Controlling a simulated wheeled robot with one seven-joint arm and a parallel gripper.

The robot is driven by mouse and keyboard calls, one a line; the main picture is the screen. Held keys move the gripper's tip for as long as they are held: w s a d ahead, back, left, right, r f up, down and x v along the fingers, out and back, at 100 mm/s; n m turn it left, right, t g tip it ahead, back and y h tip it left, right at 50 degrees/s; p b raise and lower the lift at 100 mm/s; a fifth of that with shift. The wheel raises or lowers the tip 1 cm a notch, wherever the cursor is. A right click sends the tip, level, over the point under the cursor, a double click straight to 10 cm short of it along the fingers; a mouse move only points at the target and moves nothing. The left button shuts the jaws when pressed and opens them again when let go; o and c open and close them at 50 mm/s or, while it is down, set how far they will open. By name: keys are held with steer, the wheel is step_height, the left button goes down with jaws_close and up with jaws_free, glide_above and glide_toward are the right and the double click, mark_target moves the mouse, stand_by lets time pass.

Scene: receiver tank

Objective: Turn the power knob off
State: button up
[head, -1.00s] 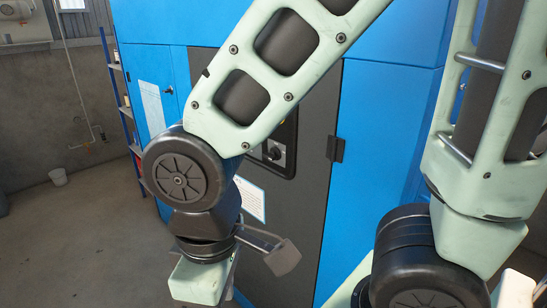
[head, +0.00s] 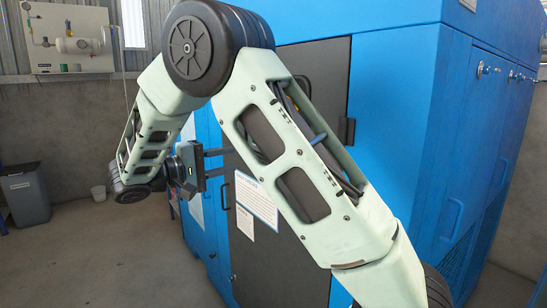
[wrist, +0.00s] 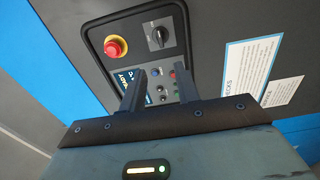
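A black rotary knob (wrist: 158,37) with a pale pointer mark sits at the upper right of a dark control panel (wrist: 184,42); it appears to be the power knob, but its label is too small to read. My gripper (wrist: 160,70) is open and empty, its two fingers apart and pointing at the panel. In the wrist picture the knob lies just above the gap between the fingertips, with no visible contact. In the head view my gripper (head: 226,162) faces the dark cabinet front from the left; my arm hides the panel and knob there.
A red emergency stop button (wrist: 115,46) on a yellow ring sits left of the knob. Smaller buttons (wrist: 162,97) lie lower, partly between the fingers. White notices (head: 257,198) are on the blue cabinet (head: 395,100). Open floor (head: 110,250) and a grey bin (head: 24,190) are at left.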

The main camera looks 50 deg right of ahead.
steer(key=p+x, duration=0.2)
steer(key=x, duration=1.4)
steer(key=shift+d, duration=0.1)
jaws_close()
